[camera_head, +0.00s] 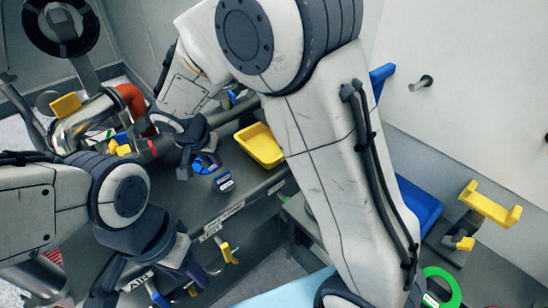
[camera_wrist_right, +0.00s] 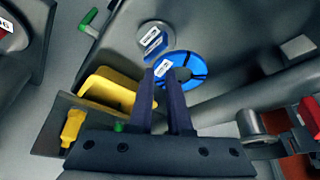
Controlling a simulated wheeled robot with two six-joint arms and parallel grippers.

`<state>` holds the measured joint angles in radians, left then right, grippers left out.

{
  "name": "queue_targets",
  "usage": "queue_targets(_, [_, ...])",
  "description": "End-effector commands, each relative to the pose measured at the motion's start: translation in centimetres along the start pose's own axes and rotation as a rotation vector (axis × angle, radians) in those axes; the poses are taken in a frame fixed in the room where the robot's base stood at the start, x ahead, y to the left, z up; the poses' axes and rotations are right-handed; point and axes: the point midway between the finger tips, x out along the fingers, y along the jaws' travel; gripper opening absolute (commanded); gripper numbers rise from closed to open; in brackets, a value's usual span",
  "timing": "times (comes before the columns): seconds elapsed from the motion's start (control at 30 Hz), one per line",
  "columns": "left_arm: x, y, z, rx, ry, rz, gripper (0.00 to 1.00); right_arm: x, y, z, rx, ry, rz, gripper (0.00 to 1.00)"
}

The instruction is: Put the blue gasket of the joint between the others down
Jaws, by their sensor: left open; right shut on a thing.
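The blue gasket (camera_wrist_right: 197,66) is a ring with dark marks and a white label. My right gripper (camera_wrist_right: 172,82) is shut on its near edge in the right wrist view. In the head view the gasket (camera_head: 207,163) shows small at the tips of my right gripper (camera_head: 197,167), above the dark bench. A second blue piece with a white label (camera_head: 223,182) lies close by; in the right wrist view this piece (camera_wrist_right: 153,42) sits on a round grey base beside the gasket. My left gripper (camera_head: 150,283) is open at the lower left, partly cut off by the picture's edge.
A yellow tray (camera_head: 260,145) stands on the bench to the right of the gasket. A shiny metal pipe (camera_head: 82,124) with a red-orange elbow (camera_head: 132,100) is at the left. A green ring (camera_head: 441,288) lies at the lower right.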

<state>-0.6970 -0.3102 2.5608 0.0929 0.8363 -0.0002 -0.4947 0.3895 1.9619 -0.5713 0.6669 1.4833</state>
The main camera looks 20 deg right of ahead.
Motion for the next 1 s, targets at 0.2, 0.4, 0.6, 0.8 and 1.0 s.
queue_targets(0.2, [2.0,-0.1,0.1,0.000,0.001,0.000,0.50,0.9,-0.2,-1.0,0.189,0.000,0.076,0.00])
queue_targets(0.4, [0.5,0.0,0.0,0.000,0.001,0.000,0.50,1.6,2.4,-4.2,0.208,-0.002,0.087,0.00])
queue_targets(0.6, [-1.2,0.1,-0.1,0.000,0.001,0.000,0.50,3.2,5.8,-8.1,0.206,-0.003,0.086,0.00])
queue_targets(0.8, [-3.0,0.2,-0.2,0.000,0.001,0.000,0.50,4.8,9.0,-11.8,0.204,-0.003,0.085,0.00])
queue_targets(1.0, [-4.7,0.3,-0.3,0.000,0.001,0.000,0.50,6.2,11.6,-14.9,0.203,-0.003,0.084,0.00])
